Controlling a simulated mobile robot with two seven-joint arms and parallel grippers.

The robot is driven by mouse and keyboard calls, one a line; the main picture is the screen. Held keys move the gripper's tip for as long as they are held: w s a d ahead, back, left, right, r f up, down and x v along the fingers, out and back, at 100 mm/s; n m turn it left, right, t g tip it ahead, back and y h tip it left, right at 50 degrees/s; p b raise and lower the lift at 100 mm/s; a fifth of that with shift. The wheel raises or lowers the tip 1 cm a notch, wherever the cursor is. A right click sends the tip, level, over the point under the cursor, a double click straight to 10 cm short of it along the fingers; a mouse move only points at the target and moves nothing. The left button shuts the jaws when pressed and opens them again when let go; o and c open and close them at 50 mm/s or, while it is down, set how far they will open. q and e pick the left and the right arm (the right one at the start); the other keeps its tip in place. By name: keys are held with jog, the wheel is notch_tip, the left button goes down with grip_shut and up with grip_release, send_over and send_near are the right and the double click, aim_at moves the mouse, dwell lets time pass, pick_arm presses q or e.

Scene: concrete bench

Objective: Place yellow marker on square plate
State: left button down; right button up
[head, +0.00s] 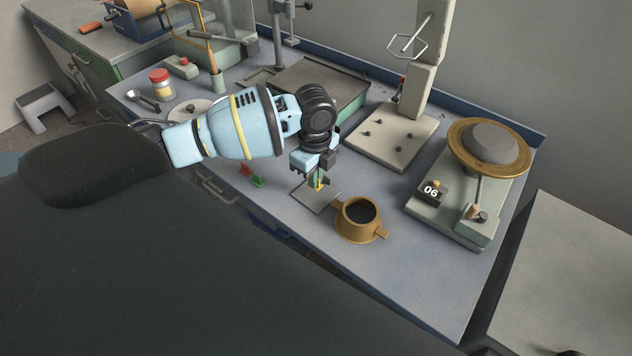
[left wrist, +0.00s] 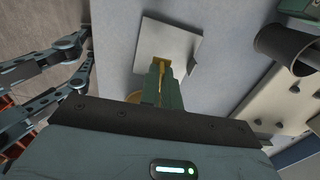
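The square plate (head: 311,197) is a thin grey slab lying flat on the bench near its front edge. It also shows in the left wrist view (left wrist: 172,36), ahead of my fingers. My left gripper (head: 319,178) points down over the plate, its greenish fingers close together. In the left wrist view, the left gripper (left wrist: 162,72) has the yellow marker (left wrist: 163,64) between its fingertips. Only a small yellow part of the marker shows (head: 319,187), low at the plate. I cannot tell whether it touches the plate. My right gripper is not in view.
A brass pot (head: 358,219) stands close to the right of the plate. Small red (head: 246,169) and green (head: 258,182) pieces lie to its left. A stand with a pale base (head: 391,137) and a scale-like device (head: 450,213) are farther right. Bench front right is clear.

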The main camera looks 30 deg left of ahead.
pick_arm(q)
jog(key=shift+w+a, duration=0.1)
jog(key=shift+w, duration=0.2)
jog(key=shift+w+f, duration=0.1)
jog(key=shift+f, duration=1.7)
jog(key=shift+f, duration=0.15)
jog(key=c, duration=1.6)
grip_release()
notch_tip(320, 180, up, 12)
jog(key=shift+r+p, duration=0.2)
jog(key=shift+p, duration=0.2)
